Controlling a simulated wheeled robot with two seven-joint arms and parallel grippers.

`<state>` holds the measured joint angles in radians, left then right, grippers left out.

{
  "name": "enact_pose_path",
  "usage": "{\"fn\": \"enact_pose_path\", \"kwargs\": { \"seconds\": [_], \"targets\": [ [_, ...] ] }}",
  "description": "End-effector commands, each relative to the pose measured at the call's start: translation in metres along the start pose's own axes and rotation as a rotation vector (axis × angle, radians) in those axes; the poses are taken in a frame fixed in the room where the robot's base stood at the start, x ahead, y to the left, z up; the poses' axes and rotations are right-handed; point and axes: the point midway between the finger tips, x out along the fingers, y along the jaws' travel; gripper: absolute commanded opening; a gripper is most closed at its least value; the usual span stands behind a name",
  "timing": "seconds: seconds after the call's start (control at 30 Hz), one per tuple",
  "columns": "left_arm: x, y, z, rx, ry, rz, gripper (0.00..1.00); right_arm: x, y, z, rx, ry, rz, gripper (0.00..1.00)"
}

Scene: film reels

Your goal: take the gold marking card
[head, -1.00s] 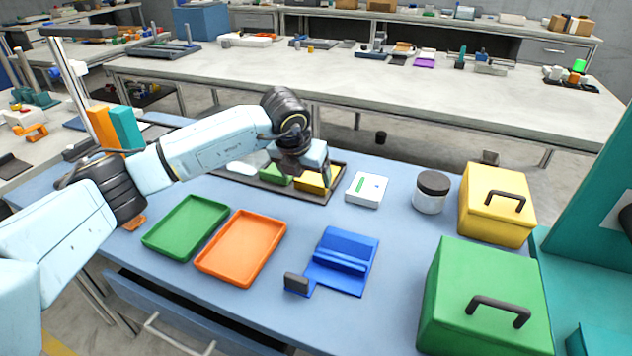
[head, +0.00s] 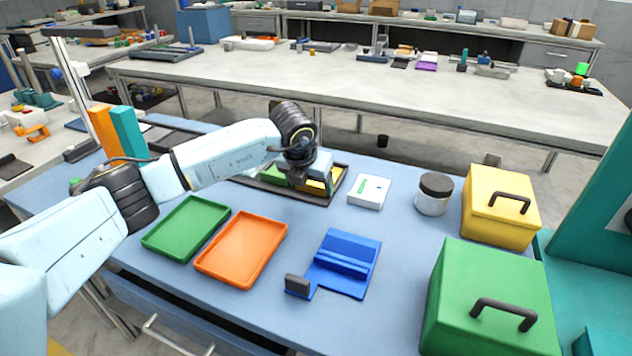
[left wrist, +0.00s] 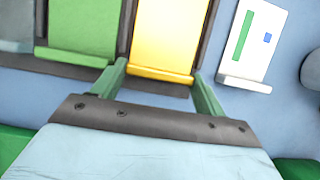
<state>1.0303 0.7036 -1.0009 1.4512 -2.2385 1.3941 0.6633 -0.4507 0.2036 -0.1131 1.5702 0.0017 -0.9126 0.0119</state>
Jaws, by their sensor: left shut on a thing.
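The gold marking card (head: 314,187) is at the right end of a dark tray (head: 270,188) on the blue table. In the left wrist view the gold card (left wrist: 166,38) lies between the fingers of my left gripper (left wrist: 160,74). The gripper is shut on its near lipped end, one finger at each side. In the head view my left gripper (head: 326,184) comes down over the card and hides part of it. A green card (left wrist: 84,26) lies in the tray just left of the gold one. My right gripper is in neither view.
A white block with a green mark (head: 369,191) stands right of the tray. Green (head: 186,227) and orange (head: 241,250) trays and a blue stand (head: 345,262) are nearer. A lidded jar (head: 433,194), yellow box (head: 499,207) and green box (head: 488,297) are at the right.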

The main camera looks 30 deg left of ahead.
Motion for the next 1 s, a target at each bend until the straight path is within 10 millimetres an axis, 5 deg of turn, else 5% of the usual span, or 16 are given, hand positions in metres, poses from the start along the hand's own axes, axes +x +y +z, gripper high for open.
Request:
{"fn": "enact_pose_path", "kwargs": {
  "seconds": [0.17,0.6,1.0],
  "targets": [
    [-0.009,0.0,0.005,0.0,-0.004,-0.001,0.45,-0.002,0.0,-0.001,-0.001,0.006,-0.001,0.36],
    [-0.083,0.0,0.035,0.0,-0.004,0.0,0.45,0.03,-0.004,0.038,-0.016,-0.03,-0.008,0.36],
    [-0.093,0.0,0.039,0.0,-0.001,0.0,0.45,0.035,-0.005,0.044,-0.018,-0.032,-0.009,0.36]
  ]
}}
